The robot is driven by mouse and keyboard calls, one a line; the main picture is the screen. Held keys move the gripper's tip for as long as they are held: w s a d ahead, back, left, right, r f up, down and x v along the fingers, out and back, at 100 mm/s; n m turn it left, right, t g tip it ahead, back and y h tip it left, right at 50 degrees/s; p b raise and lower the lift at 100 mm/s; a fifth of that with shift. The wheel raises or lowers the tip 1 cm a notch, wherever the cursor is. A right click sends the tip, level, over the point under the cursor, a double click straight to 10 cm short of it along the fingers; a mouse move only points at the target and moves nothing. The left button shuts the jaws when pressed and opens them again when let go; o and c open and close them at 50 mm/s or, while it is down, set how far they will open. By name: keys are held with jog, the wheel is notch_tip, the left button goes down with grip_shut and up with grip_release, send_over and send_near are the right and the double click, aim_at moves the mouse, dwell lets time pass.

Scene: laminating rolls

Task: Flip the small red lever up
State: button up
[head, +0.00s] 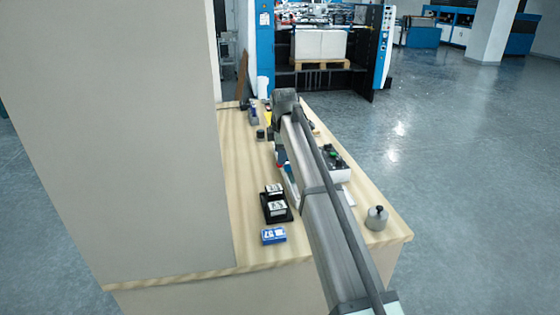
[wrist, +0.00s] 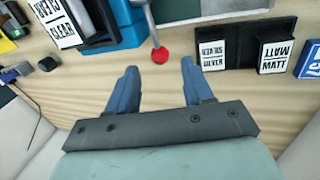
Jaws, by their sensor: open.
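The small red lever (wrist: 159,56) shows in the wrist view as a red ball on a thin metal rod. The rod comes from the top of the picture and the ball hangs over the wooden table. My gripper (wrist: 160,72) is open and empty. Its two blue fingers stand one on each side of the red ball, which lies at or just beyond the level of the fingertips. I cannot tell whether they touch it. In the head view my arm covers the lever, and the gripper is mostly hidden.
Black holders with labelled blocks (wrist: 275,50) stand right of the lever, beside a blue box (head: 273,235). A blue holder (wrist: 122,28) is close on the left. A metal weight (head: 377,217) and a control box with buttons (head: 337,165) stand on the wooden table (head: 240,190). A beige panel (head: 120,130) rises left.

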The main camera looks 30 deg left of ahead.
jog(key=shift+x, duration=2.1)
jog(key=shift+c, duration=0.3)
grip_shut()
